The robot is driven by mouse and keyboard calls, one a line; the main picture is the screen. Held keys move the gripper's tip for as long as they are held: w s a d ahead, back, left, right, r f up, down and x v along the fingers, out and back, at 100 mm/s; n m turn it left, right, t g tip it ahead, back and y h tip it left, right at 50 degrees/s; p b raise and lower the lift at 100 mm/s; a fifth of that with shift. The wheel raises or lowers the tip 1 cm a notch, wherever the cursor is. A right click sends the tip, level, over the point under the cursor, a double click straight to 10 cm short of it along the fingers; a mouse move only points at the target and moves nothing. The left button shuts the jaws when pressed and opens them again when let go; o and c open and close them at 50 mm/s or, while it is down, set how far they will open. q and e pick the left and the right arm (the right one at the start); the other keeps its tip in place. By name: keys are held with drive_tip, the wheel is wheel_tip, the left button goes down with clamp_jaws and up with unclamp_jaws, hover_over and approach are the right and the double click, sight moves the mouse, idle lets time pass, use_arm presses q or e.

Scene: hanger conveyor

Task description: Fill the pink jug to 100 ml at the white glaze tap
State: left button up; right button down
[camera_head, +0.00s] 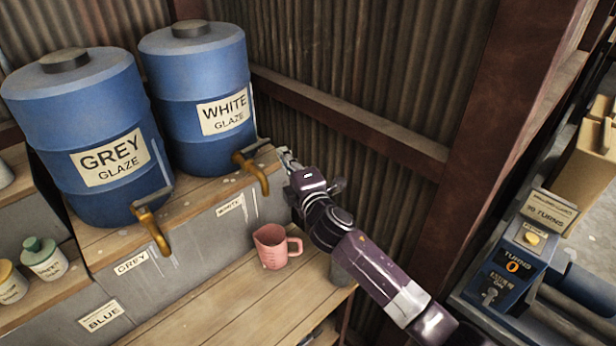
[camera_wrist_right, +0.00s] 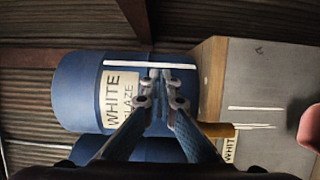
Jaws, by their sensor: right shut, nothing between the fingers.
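The pink jug (camera_head: 270,248) stands upright on the lower wooden shelf, its handle to the right. Its fill level cannot be made out. The blue white-glaze barrel (camera_head: 203,90) stands on the upper ledge. Its brass white glaze tap (camera_head: 254,170) sticks out above the jug; no stream shows. My right gripper (camera_head: 286,156) is shut and empty, just right of this tap. In the right wrist view its fingers (camera_wrist_right: 160,76) point at the white barrel (camera_wrist_right: 82,92), with the brass tap (camera_wrist_right: 220,130) beside them. A pink edge of the jug (camera_wrist_right: 311,128) shows at the right. My left gripper is not in view.
The grey-glaze barrel (camera_head: 80,135) and its tap (camera_head: 150,225) stand to the left. Small glaze jars (camera_head: 44,260) sit at far left. A grey cup (camera_head: 342,276) is partly behind my right arm. A blue control box (camera_head: 512,265) stands at right. The shelf left of the jug is clear.

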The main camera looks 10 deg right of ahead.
drive_tip(key=s+d+b, duration=0.2)
drive_tip(key=s+d, duration=0.3)
drive_tip(key=s, duration=0.2)
drive_tip(key=s+d+f+m+g+h, duration=0.3)
drive_tip(key=s+d+f+m, duration=0.1)
drive_tip(key=s+f+m, duration=0.4)
drive_tip(key=s+d+f+m+g+h, duration=0.2)
drive_tip(key=s+d+f+m+g, duration=0.25)
drive_tip(key=s+f, duration=0.45)
drive_tip(key=s+d+f+m+g, duration=0.2)
drive_tip(key=s+f+m+g, duration=0.15)
drive_tip(key=s, duration=0.75)
drive_tip(key=s+d+f+m+g, duration=0.2)
drive_tip(key=s+f+m+g, duration=0.15)
drive_tip(key=s, duration=0.85)
drive_tip(key=s+f+b+x, duration=0.1)
drive_tip(key=s+x, duration=0.2)
drive_tip(key=x, duration=1)
drive_tip(key=s+x, duration=0.3)
drive_tip(key=x, duration=1)
use_arm(q)
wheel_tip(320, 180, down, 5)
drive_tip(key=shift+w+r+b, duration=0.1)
drive_tip(key=shift+b, duration=0.7)
use_arm(e)
drive_tip(key=s+d+f+g, duration=0.1)
drive_tip(key=s+d+f, duration=0.2)
drive_tip(key=s+f, duration=1.5)
drive_tip(key=shift+f+g, duration=0.35)
drive_tip(key=shift+f, duration=0.25)
